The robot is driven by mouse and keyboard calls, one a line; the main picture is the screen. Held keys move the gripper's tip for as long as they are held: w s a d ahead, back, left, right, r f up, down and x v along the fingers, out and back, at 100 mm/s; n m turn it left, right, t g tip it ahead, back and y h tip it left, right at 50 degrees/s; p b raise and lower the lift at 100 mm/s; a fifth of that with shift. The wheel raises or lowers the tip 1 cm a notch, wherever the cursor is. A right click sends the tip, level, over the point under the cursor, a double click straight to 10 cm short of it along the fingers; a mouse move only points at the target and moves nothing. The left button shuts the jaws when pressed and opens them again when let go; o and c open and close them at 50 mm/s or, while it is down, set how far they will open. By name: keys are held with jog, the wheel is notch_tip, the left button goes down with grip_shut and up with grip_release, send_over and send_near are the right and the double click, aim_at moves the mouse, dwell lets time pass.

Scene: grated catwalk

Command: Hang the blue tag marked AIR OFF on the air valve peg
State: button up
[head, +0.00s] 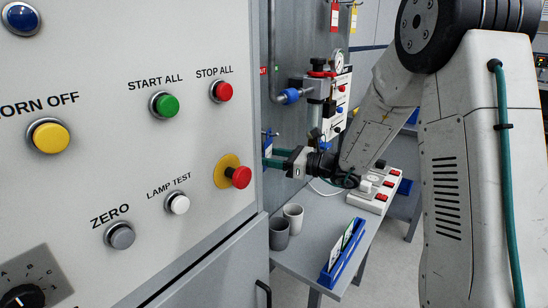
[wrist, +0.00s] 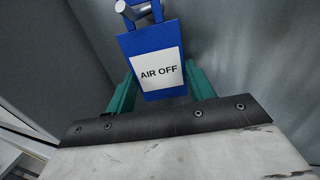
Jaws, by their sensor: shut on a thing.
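The blue tag (wrist: 131,45) with a white label reading AIR OFF is upright in the wrist view. My gripper (wrist: 160,90) is shut on it, with a green finger at each side. A grey metal peg (wrist: 145,10) shows at the tag's blue top loop; I cannot tell whether it passes through. In the head view the tag (head: 268,137) is a small blue shape just past my gripper (head: 275,158), beside the control cabinet's edge. The cabinet and gripper hide part of it there.
A large control cabinet (head: 120,140) with buttons fills the left. A grey table (head: 310,255) bears two grey cups (head: 287,222), a blue card rack (head: 343,255) and a red-switched strip (head: 375,190). A pipe with a blue fitting (head: 291,96) stands behind my gripper.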

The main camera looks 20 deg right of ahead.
dwell(0.3)
jog(key=o, duration=1.1)
jog(key=shift+c, duration=0.2)
